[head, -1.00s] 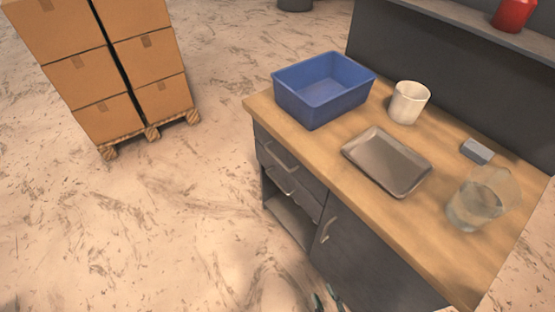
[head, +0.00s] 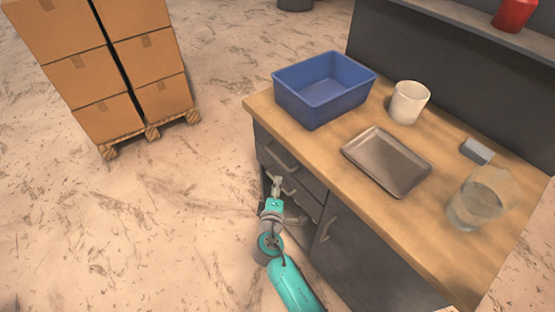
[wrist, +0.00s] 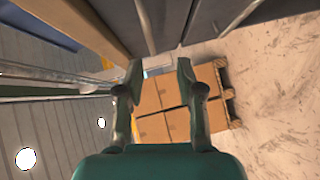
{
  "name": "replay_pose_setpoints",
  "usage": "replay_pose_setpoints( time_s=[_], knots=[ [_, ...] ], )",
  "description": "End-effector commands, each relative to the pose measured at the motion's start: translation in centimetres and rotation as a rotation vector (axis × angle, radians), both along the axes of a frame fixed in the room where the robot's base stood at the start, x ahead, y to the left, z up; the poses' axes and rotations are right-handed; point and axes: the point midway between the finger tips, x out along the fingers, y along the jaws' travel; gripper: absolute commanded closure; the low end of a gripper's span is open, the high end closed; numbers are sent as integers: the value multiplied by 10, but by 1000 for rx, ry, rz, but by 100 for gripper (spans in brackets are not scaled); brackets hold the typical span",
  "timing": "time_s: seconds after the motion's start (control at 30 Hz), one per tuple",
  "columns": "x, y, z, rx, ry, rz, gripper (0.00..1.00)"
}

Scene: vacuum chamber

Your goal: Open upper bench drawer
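The bench (head: 350,205) has a dark front under a wooden top. The upper drawer (head: 299,164) is at its left end, flush with the front, with a curved metal handle (head: 283,160). My gripper (head: 276,181) is in front of the drawers, just below that handle in the head view and overlapping the second drawer's handle area. In the wrist view my gripper (wrist: 160,68) has its fingers spread, with nothing between them. A metal handle (wrist: 146,28) shows just beyond the fingertips there; I cannot tell whether they touch it.
On the bench top (head: 330,160) stand a blue bin (head: 322,92), a white cup (head: 408,102), a metal tray (head: 386,160), a small grey block (head: 477,151) and a glass beaker (head: 480,198). A cabinet door handle (head: 326,230) sits right of the drawers. Stacked boxes (head: 110,70) stand on a pallet at left.

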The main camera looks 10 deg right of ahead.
Motion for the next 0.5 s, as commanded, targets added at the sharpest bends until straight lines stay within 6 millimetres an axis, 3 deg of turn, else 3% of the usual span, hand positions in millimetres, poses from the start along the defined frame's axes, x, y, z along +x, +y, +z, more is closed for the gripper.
replay_pose_setpoints(
  time_s=[0.17,0.37,0.5],
  knots=[
    [17,5,13,-36,-16,-16,63],
    [34,-2,11,-38,-16,-20,63],
    [57,-10,8,-38,-17,-20,63]
  ],
)
